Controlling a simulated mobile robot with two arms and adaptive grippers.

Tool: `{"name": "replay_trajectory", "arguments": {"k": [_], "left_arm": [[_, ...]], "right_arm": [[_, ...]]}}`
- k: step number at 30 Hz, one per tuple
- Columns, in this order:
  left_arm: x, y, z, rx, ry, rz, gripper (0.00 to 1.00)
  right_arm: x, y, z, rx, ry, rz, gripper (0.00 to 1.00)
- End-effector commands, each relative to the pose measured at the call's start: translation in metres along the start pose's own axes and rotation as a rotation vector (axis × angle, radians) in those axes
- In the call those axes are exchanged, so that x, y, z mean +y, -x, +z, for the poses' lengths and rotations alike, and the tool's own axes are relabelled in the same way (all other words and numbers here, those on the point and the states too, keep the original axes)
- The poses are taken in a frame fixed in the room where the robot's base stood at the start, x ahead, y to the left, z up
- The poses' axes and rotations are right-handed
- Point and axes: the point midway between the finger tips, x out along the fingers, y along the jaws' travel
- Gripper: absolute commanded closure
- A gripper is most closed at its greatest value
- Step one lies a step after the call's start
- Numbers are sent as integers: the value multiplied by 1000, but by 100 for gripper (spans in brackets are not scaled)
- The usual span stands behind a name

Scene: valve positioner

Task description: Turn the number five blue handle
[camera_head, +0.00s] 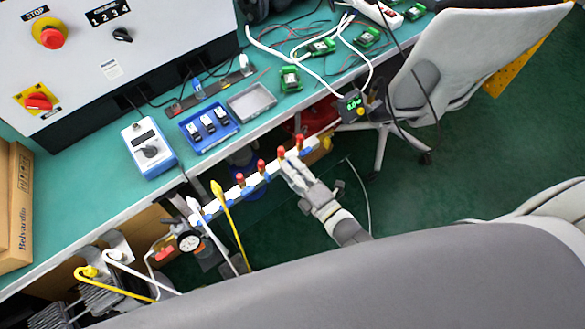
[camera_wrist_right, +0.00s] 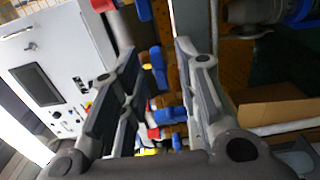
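A manifold rail (camera_head: 229,199) runs diagonally below the bench edge, with several red-topped brass fittings (camera_head: 261,165) and blue handles (camera_head: 248,189) along it. No numbers are readable, so I cannot tell which handle is number five. My right gripper (camera_head: 288,163) is at the rail's upper right part, near the last red tops. In the right wrist view, its two fingers (camera_wrist_right: 157,58) are apart. A blue handle (camera_wrist_right: 159,70) shows in the gap between them, with more blue handles (camera_wrist_right: 166,99) beyond; contact is unclear. My left gripper is not in view.
The green bench (camera_head: 100,185) holds a blue meter (camera_head: 148,148), a blue tray (camera_head: 190,138) and a grey tray (camera_head: 251,114). Yellow and white hoses (camera_head: 232,228) hang at the rail's left end. An office chair (camera_head: 440,70) stands at right.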

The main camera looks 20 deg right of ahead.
Motion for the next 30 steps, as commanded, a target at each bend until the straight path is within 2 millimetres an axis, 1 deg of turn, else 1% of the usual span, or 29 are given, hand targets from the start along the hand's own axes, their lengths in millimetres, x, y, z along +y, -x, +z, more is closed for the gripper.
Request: {"name": "replay_trajectory", "arguments": {"k": [2, 6, 9, 20, 26, 30], "left_arm": [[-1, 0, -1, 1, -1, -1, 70], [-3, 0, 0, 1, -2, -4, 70], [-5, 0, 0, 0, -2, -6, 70], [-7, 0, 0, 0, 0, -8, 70], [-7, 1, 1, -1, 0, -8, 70], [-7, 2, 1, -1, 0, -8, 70]], "right_arm": [[0, 0, 0, 0, 0, 0, 71], [0, 0, 0, 0, 0, 0, 89], [0, 0, 0, 0, 0, 0, 100], [0, 0, 0, 0, -24, 0, 100], [0, 0, 0, 0, -114, -1, 100], [0, 0, 0, 1, -218, -1, 100]]}}
